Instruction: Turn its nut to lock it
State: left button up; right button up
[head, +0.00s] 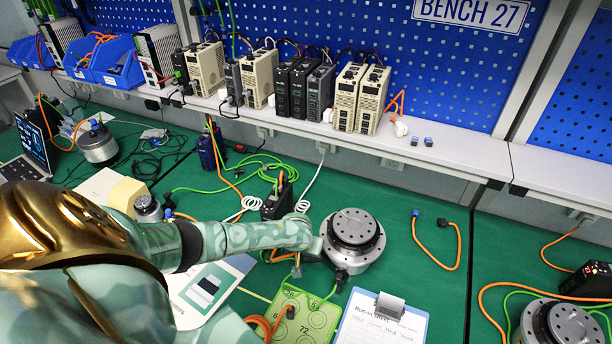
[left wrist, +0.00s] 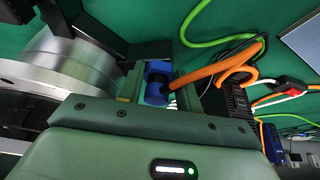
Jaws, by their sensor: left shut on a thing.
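A round silver actuator (head: 352,238) with a dark top stands on the green bench mat, and its metal side (left wrist: 75,65) fills the left of the left wrist view. My left gripper (head: 318,248) is against the actuator's left side. In the left wrist view my left gripper (left wrist: 158,88) is shut on a blue connector (left wrist: 156,84), with a finger on each side of it. An orange cable (left wrist: 205,70) leaves the connector's dark back end. The nut is not clearly distinguishable, and the seat of the connector is hidden by the fingers. My right gripper is out of view.
The mat between there and the right-hand actuator (head: 562,322) is mostly clear.

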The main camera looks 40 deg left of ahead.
pick_arm(q)
jog(key=shift+a+m+h, duration=0.25)
jog(key=shift+m+h, duration=0.15)
jog(key=shift+m, duration=0.7)
jog(key=m, duration=0.1)
jog(key=m+h, duration=0.1)
jog(key=shift+a+f+m+b, duration=0.15)
jog(key=shift+a+m+b, duration=0.15)
jog(key=shift+b, duration=0.1)
jog(key=m+b, duration=0.1)
jog(key=m+h+b, duration=0.1)
jog(key=m, duration=0.1)
jog(key=m+h+b, duration=0.1)
jog(key=b, duration=0.1)
jog(key=shift+a+m, duration=0.3)
jog(key=shift+m, duration=0.1)
jog(key=shift+w+a+m+h+b, duration=0.15)
jog(key=shift+m+h+b, duration=0.15)
jog(key=shift+m+b, duration=0.5)
jog(key=o, duration=0.7)
jog(key=shift+g, duration=0.3)
jog(key=shift+o, duration=0.2)
